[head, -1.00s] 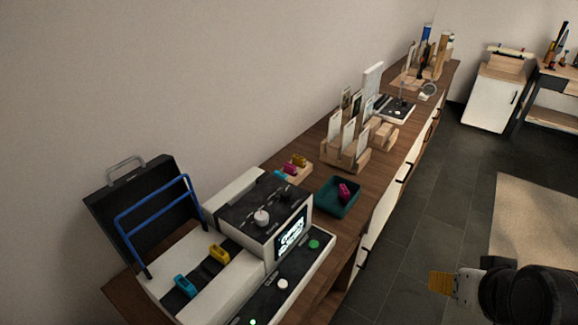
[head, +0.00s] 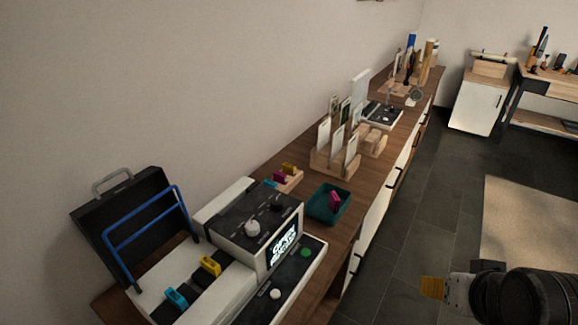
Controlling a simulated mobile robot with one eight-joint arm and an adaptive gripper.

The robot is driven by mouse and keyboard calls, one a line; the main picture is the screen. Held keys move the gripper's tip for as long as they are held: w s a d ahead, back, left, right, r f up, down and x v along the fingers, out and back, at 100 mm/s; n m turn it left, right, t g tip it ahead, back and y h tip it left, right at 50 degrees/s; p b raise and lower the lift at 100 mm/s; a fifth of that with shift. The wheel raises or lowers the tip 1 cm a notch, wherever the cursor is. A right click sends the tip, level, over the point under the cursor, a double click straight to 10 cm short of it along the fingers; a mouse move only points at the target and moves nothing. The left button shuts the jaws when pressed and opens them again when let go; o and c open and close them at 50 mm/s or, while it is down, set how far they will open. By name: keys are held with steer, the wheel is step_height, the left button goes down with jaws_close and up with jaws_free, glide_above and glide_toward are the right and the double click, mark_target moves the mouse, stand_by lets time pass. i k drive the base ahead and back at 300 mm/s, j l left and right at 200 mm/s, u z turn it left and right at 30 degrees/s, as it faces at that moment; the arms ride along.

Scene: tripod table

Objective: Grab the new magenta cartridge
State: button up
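One magenta cartridge (head: 279,176) sits in a small wooden holder (head: 293,185) on the counter, between a cyan cartridge (head: 269,184) and a yellow cartridge (head: 289,168). Another magenta cartridge (head: 335,201) lies in a teal tray (head: 318,213) to the right of the holder. No visible marking tells which one is new. My gripper (head: 433,287) is at the lower right, over the floor and well apart from both. Its yellowish fingertip shows side-on, so its opening cannot be seen. I see nothing held in it.
A white and black printer (head: 262,235) with its lid open stands at the near left, holding a cyan cartridge (head: 176,298) and a yellow cartridge (head: 210,266). Wooden card racks (head: 335,160) stand farther along the counter (head: 365,180).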

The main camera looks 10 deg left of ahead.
mark_target(279, 177)
steer(key=i+l+u, duration=0.7)
steer(key=l+u, duration=0.2)
steer(key=i+l+u, duration=0.1)
steer(key=l+u, duration=0.2)
steer(key=l, duration=0.2)
